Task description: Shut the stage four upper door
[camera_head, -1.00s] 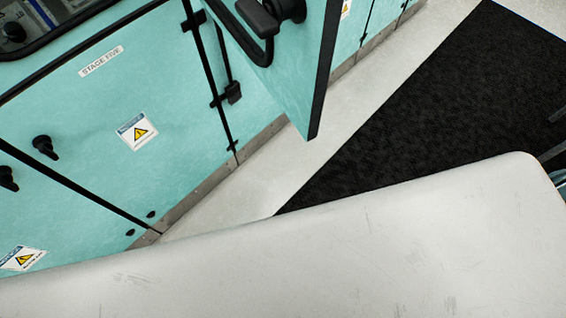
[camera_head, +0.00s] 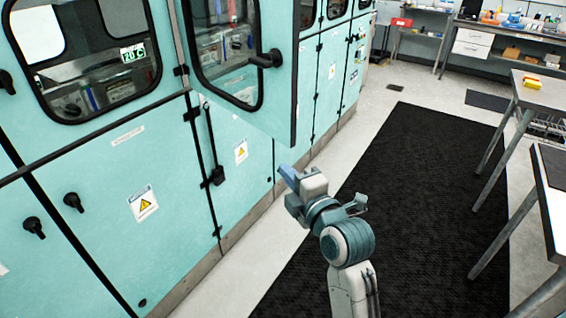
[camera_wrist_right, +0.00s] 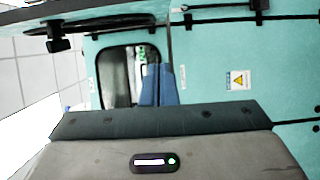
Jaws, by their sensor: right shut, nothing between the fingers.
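The upper door (camera_head: 277,95) is a teal panel with a black-framed window and a black handle (camera_head: 268,59). It stands swung open from the cabinet row in the head view. In the right wrist view a teal panel edge with a black handle (camera_wrist_right: 59,45) shows at the upper left, apparently this same door. I cannot read a stage four label. My right gripper (camera_head: 287,175) is shut and empty, below and just right of the door's lower corner, apparently apart from it. Its blue fingers show in the right wrist view (camera_wrist_right: 159,86). My left gripper is not in view.
Teal lower cabinet panels (camera_head: 105,190) with black knobs and warning labels run along the left. A black floor mat (camera_head: 400,190) lies right of the cabinets. Metal-legged tables (camera_head: 545,95) stand at the right. Floor between cabinets and mat is clear.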

